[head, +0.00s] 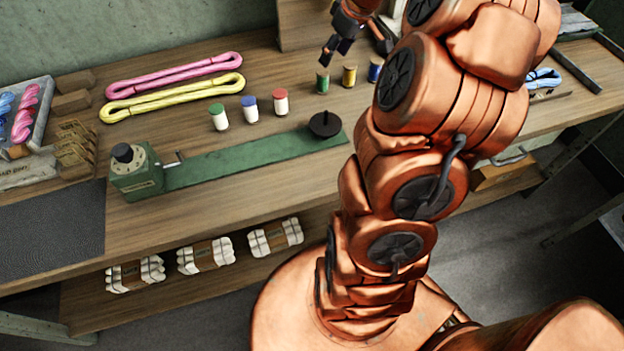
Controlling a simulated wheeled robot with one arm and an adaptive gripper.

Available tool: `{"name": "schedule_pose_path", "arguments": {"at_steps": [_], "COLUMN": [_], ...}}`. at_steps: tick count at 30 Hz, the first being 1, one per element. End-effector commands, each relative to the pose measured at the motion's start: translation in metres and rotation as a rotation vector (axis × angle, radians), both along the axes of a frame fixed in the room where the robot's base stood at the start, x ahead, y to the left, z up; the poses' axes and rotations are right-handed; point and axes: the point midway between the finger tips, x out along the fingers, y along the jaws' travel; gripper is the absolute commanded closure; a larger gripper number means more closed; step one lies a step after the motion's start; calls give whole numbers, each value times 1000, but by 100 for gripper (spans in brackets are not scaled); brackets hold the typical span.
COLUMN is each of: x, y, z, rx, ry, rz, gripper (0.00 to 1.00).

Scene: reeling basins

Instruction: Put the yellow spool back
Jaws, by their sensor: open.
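A yellow spool (349,75) stands upright on the wooden bench, between a green spool (322,82) and a blue spool (375,70). The three are in a short row near the back of the bench. My black gripper (356,48) hangs over this row with its fingers spread and nothing between them. It appears to be above or behind the yellow spool; the exact gap cannot be told from this one view. My copper arm covers the bench just right of the blue spool.
White containers with green, blue and red tops (250,109) stand left of the spools. A green reeling device (240,160) with a black disc lies in front. Pink (175,73) and yellow (172,98) skeins lie behind left. A wooden board (302,25) stands at the back.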

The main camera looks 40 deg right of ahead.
Motion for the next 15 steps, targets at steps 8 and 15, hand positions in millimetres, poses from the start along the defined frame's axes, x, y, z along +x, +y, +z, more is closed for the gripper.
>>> {"name": "schedule_pose_path", "arguments": {"at_steps": [8, 15], "x": [-41, -113], "y": [148, 232], "z": [14, 11], "rx": [35, 13], "ry": [150, 287], "rz": [48, 22], "gripper": [42, 42]}}
